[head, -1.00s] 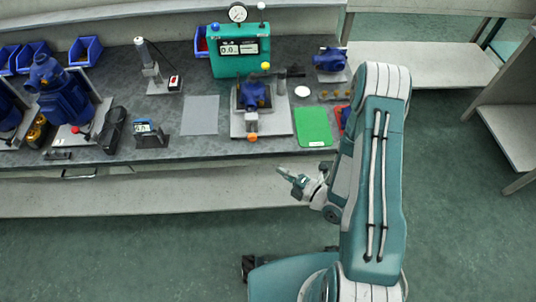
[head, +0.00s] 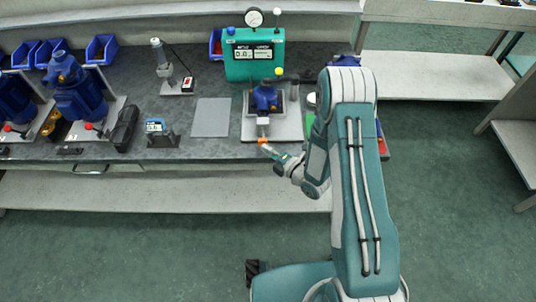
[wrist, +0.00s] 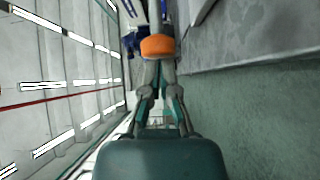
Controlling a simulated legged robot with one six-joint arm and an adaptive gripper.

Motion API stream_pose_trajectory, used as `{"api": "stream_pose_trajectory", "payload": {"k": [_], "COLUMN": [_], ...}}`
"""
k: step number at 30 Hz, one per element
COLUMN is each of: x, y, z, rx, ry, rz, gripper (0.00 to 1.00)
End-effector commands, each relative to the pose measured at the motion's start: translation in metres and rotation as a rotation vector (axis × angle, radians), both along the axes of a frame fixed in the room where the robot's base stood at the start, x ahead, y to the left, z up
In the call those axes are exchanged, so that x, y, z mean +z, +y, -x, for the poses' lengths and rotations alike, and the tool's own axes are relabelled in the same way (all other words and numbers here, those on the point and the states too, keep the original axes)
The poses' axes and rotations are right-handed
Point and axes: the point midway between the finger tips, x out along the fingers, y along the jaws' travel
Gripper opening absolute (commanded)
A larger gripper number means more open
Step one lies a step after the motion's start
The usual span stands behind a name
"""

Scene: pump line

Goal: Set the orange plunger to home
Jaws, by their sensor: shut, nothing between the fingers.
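The orange plunger (head: 263,141) sticks out of the front of the fixture (head: 263,125) that bears a blue pump (head: 265,98), at the front edge of the bench. In the wrist view the orange plunger (wrist: 157,46) is a round orange cap right at my fingertips. My gripper (head: 268,149) is shut and its tips are at the front of the plunger; I cannot tell whether they touch it. In the wrist view my gripper (wrist: 158,70) points at the cap, with nothing between the fingers.
A teal test unit (head: 254,60) with a gauge stands behind the fixture. A grey mat (head: 211,117) lies to its left. A small meter (head: 159,132) and blue motors (head: 78,95) stand further left. The floor before the bench is open.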

Motion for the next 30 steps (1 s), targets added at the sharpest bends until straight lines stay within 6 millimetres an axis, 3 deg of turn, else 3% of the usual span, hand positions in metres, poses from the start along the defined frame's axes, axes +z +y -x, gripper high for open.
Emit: {"api": "stream_pose_trajectory", "payload": {"k": [9,18,30], "x": [0.000,0.000,0.000], "y": [0.000,-0.001,-0.001], "z": [-0.002,-0.030,-0.034], "rx": [0.001,0.000,-0.003], "ry": [-0.001,-0.001,-0.002], "rz": [0.001,0.001,0.001], "gripper": [0.00,0.00,0.00]}}
